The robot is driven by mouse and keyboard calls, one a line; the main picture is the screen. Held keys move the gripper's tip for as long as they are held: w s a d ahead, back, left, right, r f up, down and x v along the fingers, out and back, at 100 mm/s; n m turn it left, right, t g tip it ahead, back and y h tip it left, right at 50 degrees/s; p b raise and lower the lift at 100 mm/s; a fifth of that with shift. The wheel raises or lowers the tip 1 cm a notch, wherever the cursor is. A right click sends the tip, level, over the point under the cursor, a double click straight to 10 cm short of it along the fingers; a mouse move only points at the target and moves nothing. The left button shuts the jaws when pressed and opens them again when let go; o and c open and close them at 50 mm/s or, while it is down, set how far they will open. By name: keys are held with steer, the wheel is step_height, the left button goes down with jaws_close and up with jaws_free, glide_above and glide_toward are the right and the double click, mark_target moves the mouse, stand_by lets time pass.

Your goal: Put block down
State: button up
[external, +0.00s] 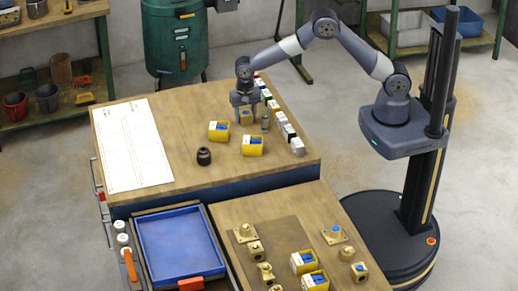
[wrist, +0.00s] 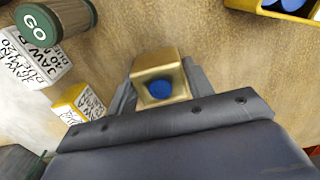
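A brass block (wrist: 141,66) with a blue round spot on its face sits between the two fingers of my gripper (wrist: 160,88) in the wrist view. The fingers lie close against its two sides. In the external view, my gripper (external: 245,103) points straight down over the back of the wooden bench top (external: 190,160). The block (external: 246,118) shows between its fingertips, at or just above the wood. I cannot tell whether its underside touches the bench.
A row of small labelled blocks (external: 282,119) runs along the right of my gripper, with a small grey cylinder (external: 265,122) close by. A white sheet (external: 132,145) lies at left.

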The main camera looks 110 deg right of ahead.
mark_target(245, 113)
steer(key=o, duration=0.4)
steer(key=shift+c, duration=0.2)
steer(key=shift+r, duration=0.1)
step_height(245, 113, up, 12)
steer(key=b, duration=0.1)
steer(key=shift+r, duration=0.15)
